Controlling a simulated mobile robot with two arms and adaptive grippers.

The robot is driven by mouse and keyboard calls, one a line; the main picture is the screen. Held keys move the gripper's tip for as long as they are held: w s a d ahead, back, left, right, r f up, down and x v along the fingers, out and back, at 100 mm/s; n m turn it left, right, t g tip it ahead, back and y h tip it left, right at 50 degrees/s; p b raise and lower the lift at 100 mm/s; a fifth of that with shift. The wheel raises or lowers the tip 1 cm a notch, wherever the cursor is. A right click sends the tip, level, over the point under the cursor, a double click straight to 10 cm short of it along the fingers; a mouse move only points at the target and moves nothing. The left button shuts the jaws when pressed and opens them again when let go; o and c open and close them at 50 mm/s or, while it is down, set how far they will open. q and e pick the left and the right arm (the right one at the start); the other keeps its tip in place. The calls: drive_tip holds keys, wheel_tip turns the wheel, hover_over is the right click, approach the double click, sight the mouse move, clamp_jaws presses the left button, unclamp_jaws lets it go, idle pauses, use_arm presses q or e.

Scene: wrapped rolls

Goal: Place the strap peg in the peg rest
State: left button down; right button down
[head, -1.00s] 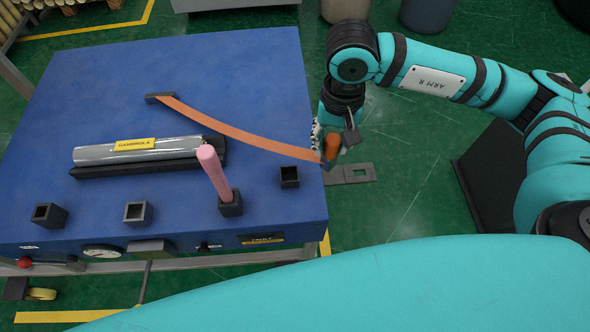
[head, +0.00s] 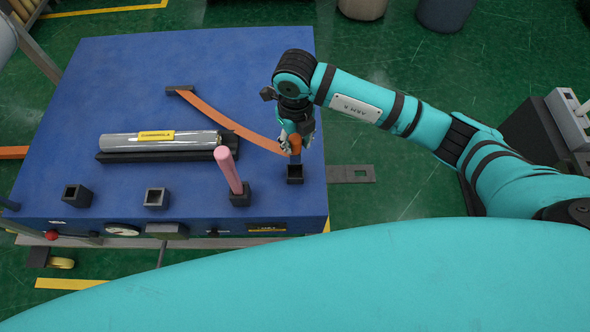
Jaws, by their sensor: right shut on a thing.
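The strap peg (head: 295,145) has an orange upper part and a dark lower part, and sits at the end of the orange strap (head: 228,124). My right gripper (head: 291,137) is shut on the strap peg, coming from above. The peg looks upright, its lower end just behind and over the black square socket (head: 295,179) near the table's front right, which looks like the peg rest. I cannot tell whether the peg's tip is inside or still above it. The socket's far side is partly hidden by the peg. My left gripper is out of view.
A pink peg (head: 230,172) stands in a socket just left. Two more open sockets (head: 156,199) (head: 77,196) line the front edge. A clear wrapped roll (head: 160,141) lies on a dark cradle. The strap's far end meets a dark block (head: 180,90). The blue tabletop (head: 240,60) is clear behind.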

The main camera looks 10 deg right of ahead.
sight(295, 161)
wheel_tip(295, 161, down, 9)
drive_tip(key=shift+f+p, duration=0.2)
drive_tip(key=shift+p, duration=0.7)
drive_tip(key=shift+f, duration=0.2)
drive_tip(key=shift+f, duration=0.25)
drive_tip(key=c, duration=1)
unclamp_jaws()
drive_tip(key=shift+r, duration=0.1)
